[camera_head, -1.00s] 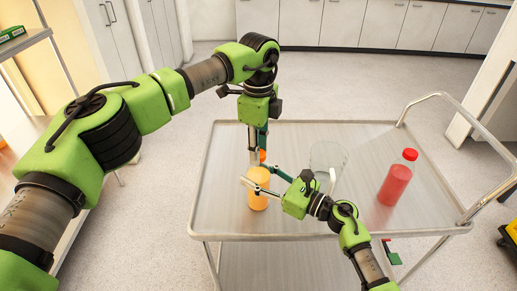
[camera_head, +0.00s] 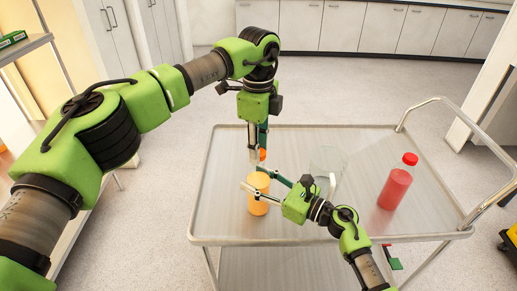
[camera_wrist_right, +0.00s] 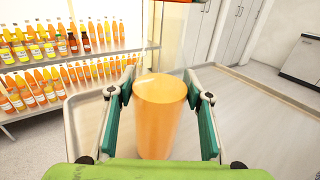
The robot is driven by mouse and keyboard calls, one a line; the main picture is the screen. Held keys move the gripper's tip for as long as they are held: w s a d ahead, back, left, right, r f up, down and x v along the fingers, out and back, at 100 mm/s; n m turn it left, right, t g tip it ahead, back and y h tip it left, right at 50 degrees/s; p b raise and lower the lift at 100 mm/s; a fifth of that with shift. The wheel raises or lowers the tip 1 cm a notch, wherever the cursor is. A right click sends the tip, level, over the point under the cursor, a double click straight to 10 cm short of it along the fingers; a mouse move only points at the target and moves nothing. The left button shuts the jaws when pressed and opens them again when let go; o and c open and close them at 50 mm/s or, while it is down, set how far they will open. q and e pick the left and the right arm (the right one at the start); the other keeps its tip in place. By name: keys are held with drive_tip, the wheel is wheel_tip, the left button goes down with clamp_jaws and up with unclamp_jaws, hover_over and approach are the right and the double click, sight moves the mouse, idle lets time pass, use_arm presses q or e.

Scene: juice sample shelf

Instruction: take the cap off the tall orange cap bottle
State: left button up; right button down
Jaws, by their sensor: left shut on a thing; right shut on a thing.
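The tall bottle (camera_head: 258,205) with orange contents stands upright on the metal cart. My right gripper (camera_head: 257,187) is shut around its upper body. In the right wrist view the bottle (camera_wrist_right: 158,120) stands between the two green-padded fingers (camera_wrist_right: 160,105), and no cap shows on its top. My left gripper (camera_head: 258,152) points down above the bottle and is shut on the orange cap (camera_head: 262,155). A gap shows between cap and bottle. The fingers partly hide the cap.
A clear glass container (camera_head: 327,160) stands right of the bottle, partly behind my right gripper. A red bottle with a red cap (camera_head: 396,184) stands farther right on the cart (camera_head: 220,222). Shelves of bottles (camera_wrist_right: 70,55) show in the right wrist view. The cart's back right is clear.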

use_arm(q)
drive_tip(key=shift+r, duration=2)
use_arm(e)
drive_tip(key=c, duration=1)
unclamp_jaws()
